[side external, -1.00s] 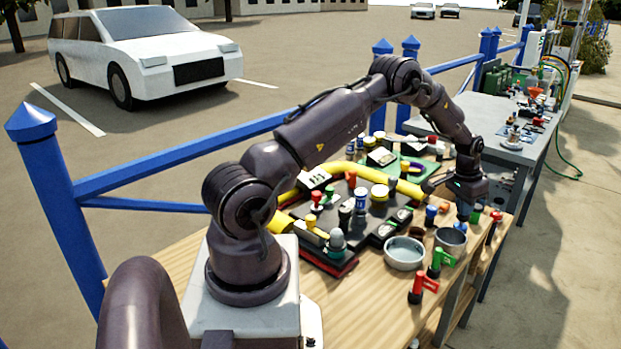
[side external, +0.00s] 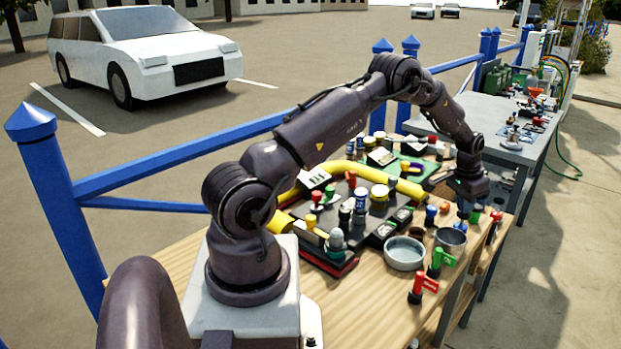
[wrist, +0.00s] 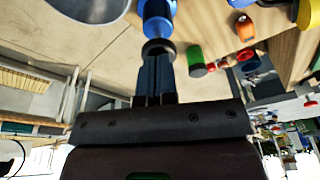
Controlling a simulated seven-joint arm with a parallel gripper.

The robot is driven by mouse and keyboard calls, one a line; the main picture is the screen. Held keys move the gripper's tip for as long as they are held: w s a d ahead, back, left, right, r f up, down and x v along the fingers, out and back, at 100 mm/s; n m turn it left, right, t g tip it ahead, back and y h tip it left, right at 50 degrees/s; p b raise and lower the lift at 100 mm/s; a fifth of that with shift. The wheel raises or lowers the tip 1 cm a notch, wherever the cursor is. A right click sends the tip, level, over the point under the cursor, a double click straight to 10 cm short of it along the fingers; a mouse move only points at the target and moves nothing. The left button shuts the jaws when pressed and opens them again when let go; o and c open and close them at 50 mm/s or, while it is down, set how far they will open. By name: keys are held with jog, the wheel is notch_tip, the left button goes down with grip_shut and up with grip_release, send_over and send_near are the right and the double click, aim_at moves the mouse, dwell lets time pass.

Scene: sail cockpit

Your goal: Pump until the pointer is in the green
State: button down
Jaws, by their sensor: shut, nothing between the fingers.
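My gripper (wrist: 157,48) is shut and empty, pointing down at the right end of the wooden bench. In the wrist view its fingertips are right at a blue cylinder with a black collar (wrist: 157,24); I cannot tell whether they touch it. In the side view my gripper (side external: 466,204) is behind the metal cup, and its tips are small and partly hidden. Black boxes with small dial-like faces (side external: 385,231) sit on the dark panel. I cannot make out a pointer or a green zone, and I cannot tell which part is the pump.
A pale bowl (side external: 404,254) and a metal cup (side external: 450,240) stand near the front edge. Red (side external: 420,287) and green (side external: 440,260) handled parts are close by. A yellow hose (side external: 365,173) crosses behind.

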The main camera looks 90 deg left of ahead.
dwell(0.4)
jog(key=shift+w+v, duration=0.2)
jog(key=shift+v, duration=0.8)
jog(key=shift+w+v, duration=0.2)
jog(key=shift+v, duration=0.8)
jog(key=shift+w+v, duration=0.2)
jog(key=shift+v, duration=0.8)
jog(key=shift+a+r, duration=0.1)
jog(key=shift+a, duration=0.05)
jog(key=shift+s, duration=0.25)
jog(key=s+d+r+m+t, duration=0.1)
jog(key=s+d+r, duration=0.9)
jog(key=s+d, duration=0.3)
jog(key=s+d+r+m+t, duration=0.2)
jog(key=s+d+r, duration=0.8)
jog(key=s+d, duration=0.4)
jog(key=shift+s+d+r+h, duration=0.2)
jog(key=shift+s+h, duration=0.1)
jog(key=shift+s, duration=0.55)
